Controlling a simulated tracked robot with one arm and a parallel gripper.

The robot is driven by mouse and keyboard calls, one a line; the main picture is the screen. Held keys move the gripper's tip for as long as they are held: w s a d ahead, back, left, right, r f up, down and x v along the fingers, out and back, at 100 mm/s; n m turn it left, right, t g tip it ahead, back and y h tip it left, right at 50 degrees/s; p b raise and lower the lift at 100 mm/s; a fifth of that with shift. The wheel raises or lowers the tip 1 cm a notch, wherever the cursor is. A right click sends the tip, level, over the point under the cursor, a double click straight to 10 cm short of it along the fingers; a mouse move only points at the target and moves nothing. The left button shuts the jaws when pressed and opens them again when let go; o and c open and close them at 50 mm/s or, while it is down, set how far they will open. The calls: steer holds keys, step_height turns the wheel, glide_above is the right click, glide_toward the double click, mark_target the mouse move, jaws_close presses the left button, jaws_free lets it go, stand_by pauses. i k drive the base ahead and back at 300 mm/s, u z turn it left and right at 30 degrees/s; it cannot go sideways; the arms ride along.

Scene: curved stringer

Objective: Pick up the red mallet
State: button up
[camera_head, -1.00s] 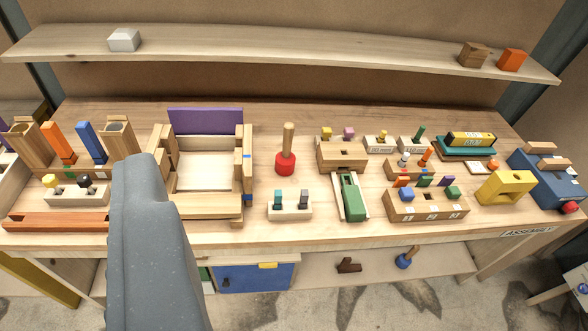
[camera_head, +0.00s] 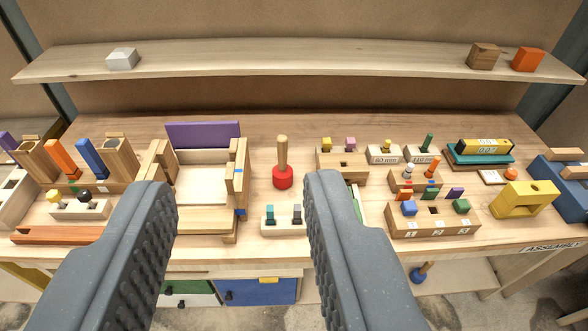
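The red mallet (camera_head: 283,177) stands upright on the wooden workbench, its red round head down and its plain wooden handle pointing up. It is near the middle of the bench, right of the wooden frame with the purple panel. My gripper (camera_head: 235,190) is open and empty, with two grey ridged fingers reaching in from the bottom of the view. The mallet appears between the fingers, nearer the right one, but farther away on the bench. Nothing hides the mallet.
A small block with two pegs (camera_head: 283,221) stands just in front of the mallet. The wooden frame (camera_head: 205,190) is close on its left, a wooden block with colored knobs (camera_head: 342,161) on its right. A shelf (camera_head: 300,66) runs above the bench's back. Bare bench lies behind the mallet.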

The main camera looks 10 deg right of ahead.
mark_target(282, 173)
steer(key=z, duration=0.1)
steer(key=i, duration=0.9)
steer(key=u, duration=2.3)
steer(key=k, duration=0.95)
